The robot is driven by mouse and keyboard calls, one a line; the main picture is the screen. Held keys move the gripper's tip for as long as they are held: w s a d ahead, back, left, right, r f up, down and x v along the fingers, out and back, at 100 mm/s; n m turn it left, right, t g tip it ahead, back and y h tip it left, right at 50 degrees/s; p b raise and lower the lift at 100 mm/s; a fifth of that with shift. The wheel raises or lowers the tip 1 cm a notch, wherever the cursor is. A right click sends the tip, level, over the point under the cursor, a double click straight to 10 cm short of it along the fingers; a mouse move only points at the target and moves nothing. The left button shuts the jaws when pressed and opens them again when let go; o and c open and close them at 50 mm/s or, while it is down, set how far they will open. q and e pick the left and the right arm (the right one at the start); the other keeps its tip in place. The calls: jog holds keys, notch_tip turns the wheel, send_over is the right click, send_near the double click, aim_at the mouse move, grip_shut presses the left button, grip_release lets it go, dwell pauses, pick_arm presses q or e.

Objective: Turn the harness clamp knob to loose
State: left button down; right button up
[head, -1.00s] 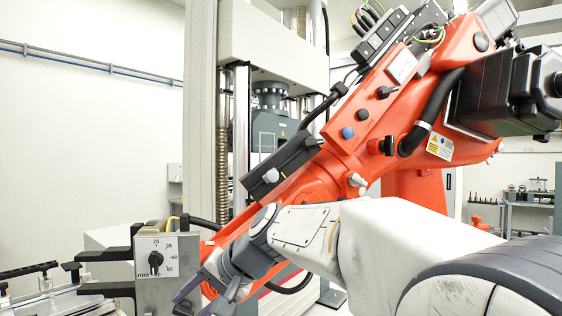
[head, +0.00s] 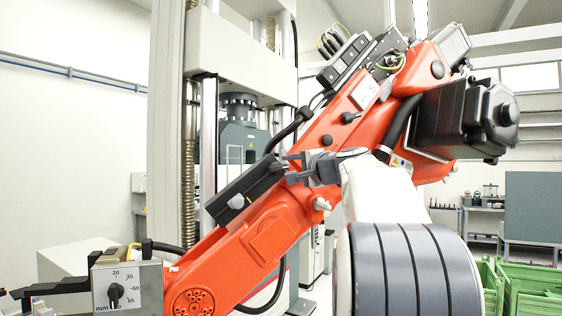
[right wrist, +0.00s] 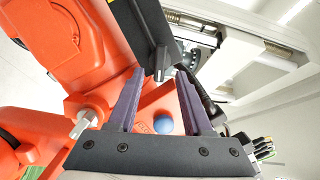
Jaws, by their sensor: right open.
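An orange robot arm (head: 262,238) carries a long black block (head: 246,189) with a cable and a pale knob (head: 237,201). A black knob (head: 351,117) and a round button (head: 327,140) sit higher on the arm; I cannot tell which control is the harness clamp knob. My right gripper (head: 288,168) is open and empty in front of the arm, just right of the black block. In the right wrist view its fingers (right wrist: 155,98) stand apart, with the blue button (right wrist: 163,125) and the black block (right wrist: 143,28) behind them. My left gripper is not in view.
A grey box with a numbered dial (head: 115,293) stands at lower left. A silver knob (head: 320,204) projects from the orange arm near my right gripper. A tall press frame (head: 163,130) stands behind. Green crates (head: 530,288) are at lower right.

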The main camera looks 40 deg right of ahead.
aim_at(281, 168)
jog(key=shift+w+d+p, duration=0.2)
jog(key=shift+w+p, duration=0.25)
jog(key=shift+w, duration=0.7)
jog(key=shift+w+d+p, duration=0.15)
jog(key=shift+w+p, duration=0.25)
jog(key=shift+w, duration=0.7)
grip_shut()
